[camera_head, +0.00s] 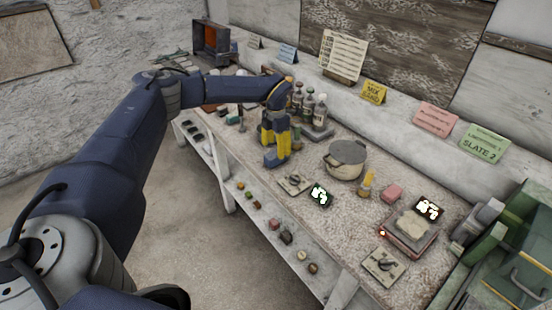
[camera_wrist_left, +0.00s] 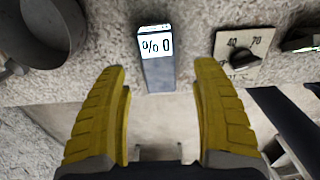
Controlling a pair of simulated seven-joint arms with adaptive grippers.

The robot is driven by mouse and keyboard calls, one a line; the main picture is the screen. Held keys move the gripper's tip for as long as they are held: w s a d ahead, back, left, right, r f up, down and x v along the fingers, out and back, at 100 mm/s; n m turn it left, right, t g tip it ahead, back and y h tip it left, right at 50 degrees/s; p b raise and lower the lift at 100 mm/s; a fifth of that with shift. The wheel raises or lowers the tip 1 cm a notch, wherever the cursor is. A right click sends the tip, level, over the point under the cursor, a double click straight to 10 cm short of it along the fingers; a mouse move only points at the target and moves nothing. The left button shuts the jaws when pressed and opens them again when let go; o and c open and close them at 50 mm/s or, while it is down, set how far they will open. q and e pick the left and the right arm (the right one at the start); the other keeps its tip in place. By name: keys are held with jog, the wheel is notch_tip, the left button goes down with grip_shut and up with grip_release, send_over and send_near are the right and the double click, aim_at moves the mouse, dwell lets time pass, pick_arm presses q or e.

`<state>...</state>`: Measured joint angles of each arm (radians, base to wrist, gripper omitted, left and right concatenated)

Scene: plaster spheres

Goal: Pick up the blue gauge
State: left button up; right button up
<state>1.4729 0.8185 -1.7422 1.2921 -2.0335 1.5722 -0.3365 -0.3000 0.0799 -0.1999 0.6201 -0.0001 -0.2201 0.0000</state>
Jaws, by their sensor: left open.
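The blue gauge (camera_wrist_left: 158,72) is a small blue-grey block with a white display reading "% 0" in the left wrist view. It is at the table's front edge. My left gripper (camera_wrist_left: 162,68) has yellow fingers, spread open, one on each side of the gauge with gaps between. In the head view, the left gripper (camera_head: 275,138) points down over the front part of the table, with a blue block (camera_head: 271,160), apparently the gauge, at its fingertips. The fingers partly hide it there. My right gripper is not in view.
A lit display (camera_head: 320,196) lies nearer the front edge. A lower shelf (camera_head: 268,228) holds small items.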

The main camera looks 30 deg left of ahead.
aim_at(276, 153)
pick_arm(q)
jog(key=shift+w+f, duration=0.15)
jog(key=shift+f, duration=2.45)
jog(key=shift+f, duration=0.25)
jog(key=shift+c, duration=0.5)
grip_shut()
jog(key=shift+r, duration=0.1)
notch_tip(276, 153, up, 20)
jog(key=shift+r, duration=0.15)
jog(key=c, duration=0.7)
grip_release()
jog(key=c, duration=0.4)
